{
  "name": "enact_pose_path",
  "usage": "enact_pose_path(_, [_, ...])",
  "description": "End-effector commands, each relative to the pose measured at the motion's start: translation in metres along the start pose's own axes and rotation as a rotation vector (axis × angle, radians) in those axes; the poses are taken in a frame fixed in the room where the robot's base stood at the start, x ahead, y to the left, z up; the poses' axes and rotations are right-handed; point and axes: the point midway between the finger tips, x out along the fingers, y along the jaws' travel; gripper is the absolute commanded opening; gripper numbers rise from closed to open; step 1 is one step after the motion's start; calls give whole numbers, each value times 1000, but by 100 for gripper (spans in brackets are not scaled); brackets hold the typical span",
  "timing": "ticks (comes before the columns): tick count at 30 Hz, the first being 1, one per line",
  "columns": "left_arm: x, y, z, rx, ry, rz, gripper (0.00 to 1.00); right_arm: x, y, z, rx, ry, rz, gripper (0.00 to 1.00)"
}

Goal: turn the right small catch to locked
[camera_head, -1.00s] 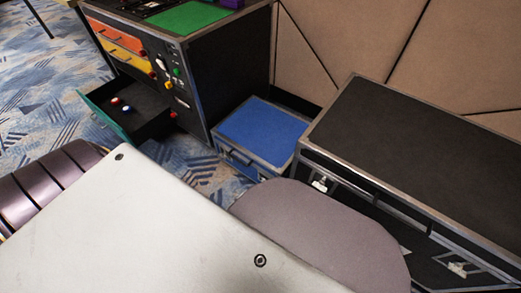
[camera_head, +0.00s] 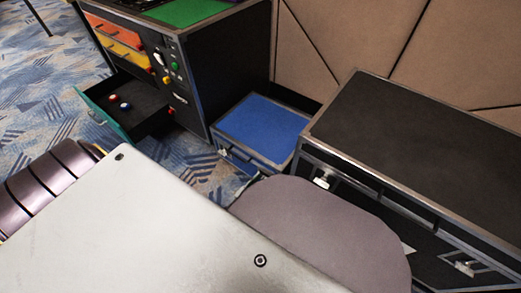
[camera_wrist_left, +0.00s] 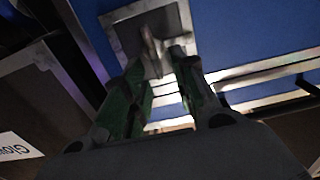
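The small blue-topped case (camera_head: 262,130) stands on the carpet in the head view. One small catch (camera_head: 224,152) shows on its front at the left. The right end of its front is largely hidden behind my own body, where a small dark part of my left gripper (camera_head: 257,178) seems to show. In the left wrist view, a metal catch (camera_wrist_left: 151,50) with a raised lever sits on a square plate against a blue panel. My left gripper (camera_wrist_left: 158,66) has its two greenish fingers apart, with the lever between or just beyond the tips; contact cannot be told. My right gripper is not in view.
A large black case (camera_head: 430,150) with pale latches stands close at the right. A black cabinet (camera_head: 225,75) with coloured drawers stands at the left; its lowest, teal-fronted drawer (camera_head: 105,118) is pulled out. A beige padded wall (camera_head: 350,40) is behind. Carpet is free at far left.

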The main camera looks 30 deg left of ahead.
Motion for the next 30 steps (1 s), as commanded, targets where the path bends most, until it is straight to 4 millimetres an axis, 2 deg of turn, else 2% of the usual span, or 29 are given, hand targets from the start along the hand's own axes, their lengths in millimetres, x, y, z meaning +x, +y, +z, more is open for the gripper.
enact_pose_path(4, [7, 0, 0, 1, 0, 0, 28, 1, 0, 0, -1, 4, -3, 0])
enact_pose_path(13, [8, 0, 0, 1, 0, 0, 28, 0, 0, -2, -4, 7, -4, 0])
enact_pose_path(20, [8, 0, 0, 1, 0, 0, 0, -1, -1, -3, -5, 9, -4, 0])
enact_pose_path(30, [10, 0, -2, 1, 3, -1, 0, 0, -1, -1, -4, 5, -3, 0])
